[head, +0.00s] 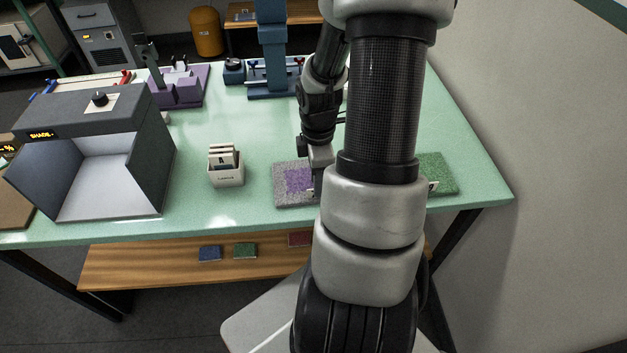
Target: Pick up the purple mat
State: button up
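The purple mat (296,181) lies flat on the green tabletop near its front edge. My gripper (317,180) points down at the right part of the purple mat. My forearm covers most of the fingers, so I cannot see whether they touch the mat or are open or shut.
A green mat (438,172) lies right of my arm. A white card holder (226,168) and a dark shade box (95,150) stand to the left. Purple (183,88) and blue (273,75) fixtures stand at the back. A wooden shelf (150,265) below holds small swatches. A wall rises at right.

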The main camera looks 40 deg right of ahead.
jog(key=shift+f, duration=0.85)
grip_shut()
dwell(0.8)
